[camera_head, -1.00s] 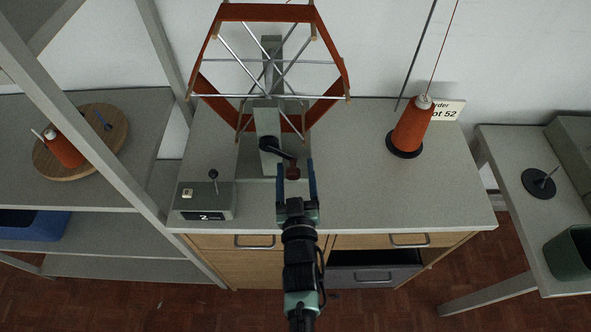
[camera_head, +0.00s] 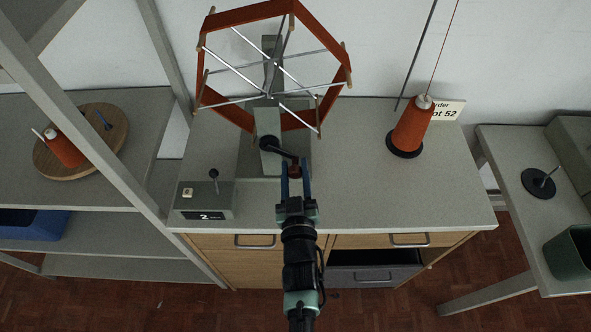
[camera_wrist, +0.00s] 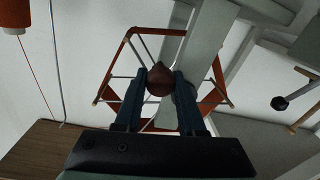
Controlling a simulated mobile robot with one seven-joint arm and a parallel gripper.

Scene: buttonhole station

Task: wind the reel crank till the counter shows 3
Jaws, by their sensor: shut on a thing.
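The reel (camera_head: 272,68), an orange-banded frame with metal spokes, stands on a grey post at the back of the table. Its black crank (camera_head: 278,149) reaches toward the right and front, ending in a dark red knob (camera_head: 294,169). My gripper (camera_head: 295,177) is shut on this knob. In the wrist view the knob (camera_wrist: 160,79) sits between the two blue fingers, with the reel behind it. The counter (camera_head: 205,215), a grey box at the table's left front, shows 2 in its dark window.
An orange thread cone (camera_head: 412,128) stands on a black base at the table's right, with a sign (camera_head: 448,110) behind it. A small lever (camera_head: 214,180) rises from the counter box. The shelf post (camera_head: 110,140) stands at left. The table (camera_head: 350,185) is clear between crank and cone.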

